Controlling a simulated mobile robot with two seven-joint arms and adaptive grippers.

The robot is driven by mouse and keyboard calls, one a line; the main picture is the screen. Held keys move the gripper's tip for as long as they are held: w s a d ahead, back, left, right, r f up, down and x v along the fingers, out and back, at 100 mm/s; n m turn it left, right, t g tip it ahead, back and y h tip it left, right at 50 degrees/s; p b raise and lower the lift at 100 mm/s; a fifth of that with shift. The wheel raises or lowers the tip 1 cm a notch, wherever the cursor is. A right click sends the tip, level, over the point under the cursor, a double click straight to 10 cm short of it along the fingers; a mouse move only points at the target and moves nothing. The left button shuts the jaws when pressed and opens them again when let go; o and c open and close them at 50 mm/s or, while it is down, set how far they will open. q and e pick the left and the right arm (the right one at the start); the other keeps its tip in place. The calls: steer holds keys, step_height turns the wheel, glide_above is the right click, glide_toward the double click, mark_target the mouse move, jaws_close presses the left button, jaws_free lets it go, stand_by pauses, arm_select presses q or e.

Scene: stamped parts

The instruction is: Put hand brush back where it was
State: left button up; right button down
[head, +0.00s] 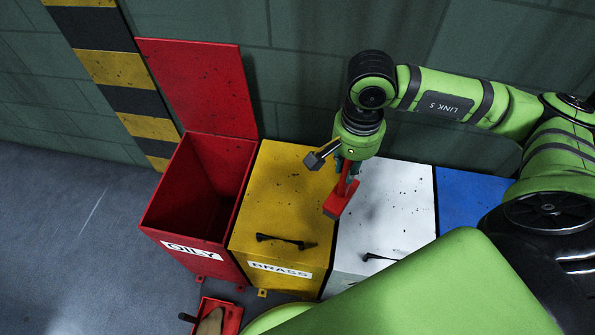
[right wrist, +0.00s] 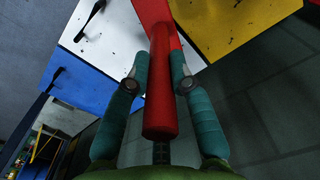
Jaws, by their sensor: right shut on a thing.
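The red hand brush (head: 339,203) hangs from my right gripper (head: 350,168) above the bins, near where the yellow and white bins meet. My right gripper is shut on its handle. In the right wrist view the red handle (right wrist: 160,95) lies between the two teal fingers of my right gripper (right wrist: 159,72). The brush's head is partly cut off at the top of that view. My left gripper is not in view.
A red bin (head: 190,245) marked OILY stands open, its lid (head: 197,85) raised. Beside it are a closed yellow BRASS bin (head: 275,205), a white bin (head: 395,205) and a blue bin (head: 465,197). A red dustpan-like tray (head: 232,322) holding something brown lies on the floor in front.

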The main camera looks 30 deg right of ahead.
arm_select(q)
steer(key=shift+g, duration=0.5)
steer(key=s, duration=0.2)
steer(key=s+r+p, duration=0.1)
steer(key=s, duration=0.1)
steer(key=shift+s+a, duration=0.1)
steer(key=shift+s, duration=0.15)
arm_select(e)
steer(key=w+a+f, duration=0.3)
steer(key=w+f, duration=0.7)
steer(key=shift+w+a+f, duration=0.2)
steer(key=shift+a+f, duration=0.15)
steer(key=shift+a, duration=0.05)
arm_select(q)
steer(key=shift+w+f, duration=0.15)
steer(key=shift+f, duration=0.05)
arm_select(e)
steer(key=shift+f, duration=0.1)
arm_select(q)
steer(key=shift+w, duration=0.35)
arm_select(e)
steer(key=c, duration=1.1)
jaws_free()
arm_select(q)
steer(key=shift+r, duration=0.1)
